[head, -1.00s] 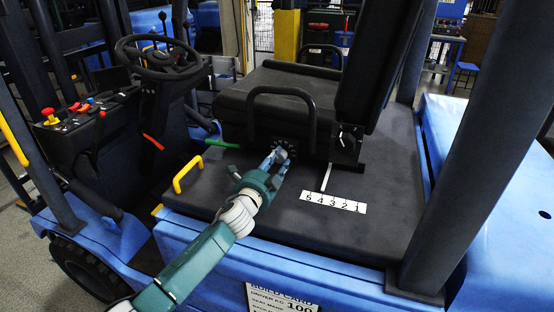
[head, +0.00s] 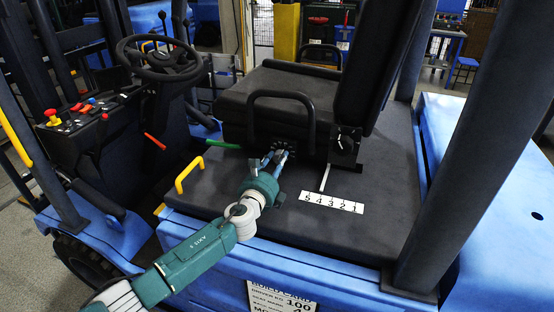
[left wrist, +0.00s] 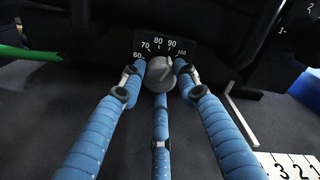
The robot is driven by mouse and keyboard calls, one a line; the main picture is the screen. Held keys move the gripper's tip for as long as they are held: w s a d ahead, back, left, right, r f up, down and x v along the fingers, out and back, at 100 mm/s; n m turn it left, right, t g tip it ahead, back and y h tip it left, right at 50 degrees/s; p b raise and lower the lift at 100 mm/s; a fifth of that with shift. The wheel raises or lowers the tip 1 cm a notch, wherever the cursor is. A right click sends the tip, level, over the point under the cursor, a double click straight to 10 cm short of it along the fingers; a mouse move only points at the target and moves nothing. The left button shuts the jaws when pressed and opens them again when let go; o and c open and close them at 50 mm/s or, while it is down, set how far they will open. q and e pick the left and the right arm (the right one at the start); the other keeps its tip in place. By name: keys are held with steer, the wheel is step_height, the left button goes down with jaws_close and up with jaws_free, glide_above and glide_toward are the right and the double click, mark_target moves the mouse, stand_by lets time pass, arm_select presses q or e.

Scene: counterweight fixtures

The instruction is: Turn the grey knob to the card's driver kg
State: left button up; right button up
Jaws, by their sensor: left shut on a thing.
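The grey knob (left wrist: 160,71) sits under the seat front, below a dark dial plate (left wrist: 166,45) marked 60, 70, 80, 90 and 100. My left gripper (head: 277,157) has its three blue fingers closed around the knob, and they show closely in the left wrist view (left wrist: 161,80). A mark on the knob's face points up and right, but the fingers hide part of it and I cannot read its exact value. My right gripper is not in view.
A black grab loop (head: 281,95) arches just above the knob. A white scale strip (head: 332,203) numbered 5 to 1 lies to the right, near a white lever (head: 326,178). A yellow handle (head: 187,174) and a green lever (head: 222,144) stand to the left.

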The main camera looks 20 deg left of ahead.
arm_select(q)
steer(key=shift+m+p, duration=0.65)
steer(key=shift+m, duration=1.55)
steer(key=o, duration=1.2)
steer(key=shift+s, duration=0.1)
steer(key=s, duration=1.1)
steer(key=shift+s+r, duration=0.25)
steer(key=shift+s, duration=0.15)
steer(key=shift+f, duration=0.1)
